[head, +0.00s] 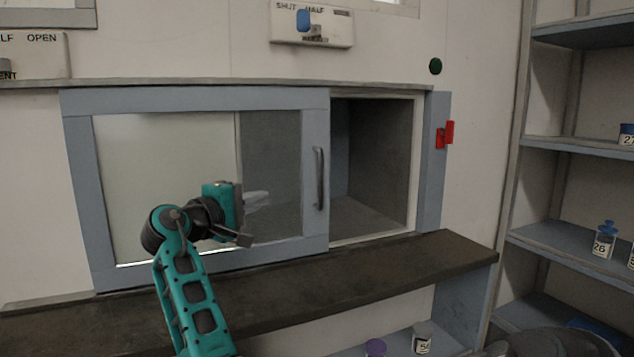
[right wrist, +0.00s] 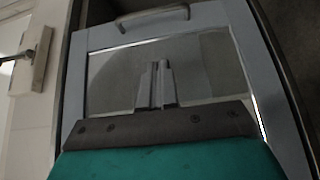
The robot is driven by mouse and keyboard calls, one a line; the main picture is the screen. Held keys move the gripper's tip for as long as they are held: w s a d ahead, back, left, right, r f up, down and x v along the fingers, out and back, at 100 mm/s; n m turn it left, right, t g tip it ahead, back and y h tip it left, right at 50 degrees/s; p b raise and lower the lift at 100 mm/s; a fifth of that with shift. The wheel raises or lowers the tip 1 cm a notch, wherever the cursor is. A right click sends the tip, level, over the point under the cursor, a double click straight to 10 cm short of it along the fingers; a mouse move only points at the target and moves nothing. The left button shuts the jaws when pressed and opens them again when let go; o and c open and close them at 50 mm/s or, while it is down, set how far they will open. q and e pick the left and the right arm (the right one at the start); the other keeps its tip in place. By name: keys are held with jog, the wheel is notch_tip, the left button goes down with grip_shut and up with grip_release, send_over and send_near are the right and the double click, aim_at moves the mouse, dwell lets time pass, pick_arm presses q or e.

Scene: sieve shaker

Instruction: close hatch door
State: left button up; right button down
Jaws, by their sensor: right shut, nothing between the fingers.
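The hatch door (head: 316,120) is a blue-grey framed sliding panel with a glass pane. It stands partly open, leaving a gap at the right that shows the grey interior (head: 378,150). Its upright bar handle (head: 319,178) is on the door's right stile. My right gripper (head: 262,199) is in front of the glass, left of the handle and apart from it, with its fingers shut and empty. In the right wrist view the closed fingers (right wrist: 157,70) point toward the handle (right wrist: 152,17), across the door frame (right wrist: 210,14). My left gripper is not in view.
A dark ledge (head: 340,285) runs below the hatch. A red latch-like part (head: 445,134) and a green button (head: 435,66) are at the right. A labelled slider plate (head: 313,27) is above. Shelves with jars (head: 604,240) stand at the far right.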

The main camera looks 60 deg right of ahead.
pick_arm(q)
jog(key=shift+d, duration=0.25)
pick_arm(e)
jog(key=s+d, duration=0.2)
jog(key=d, duration=1.1)
jog(key=shift+d+r, duration=0.3)
jog(key=shift+r, duration=0.05)
jog(key=shift+s, duration=0.1)
pick_arm(q)
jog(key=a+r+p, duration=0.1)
jog(key=p, duration=0.1)
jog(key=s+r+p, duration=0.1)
jog(key=p, duration=0.2)
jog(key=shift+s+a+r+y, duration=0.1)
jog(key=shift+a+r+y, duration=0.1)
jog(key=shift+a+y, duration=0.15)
pick_arm(e)
jog(key=s+d, duration=0.8)
jog(key=d, duration=0.5)
jog(key=s+d, duration=0.8)
jog(key=d, duration=0.5)
jog(key=shift+r, duration=0.15)
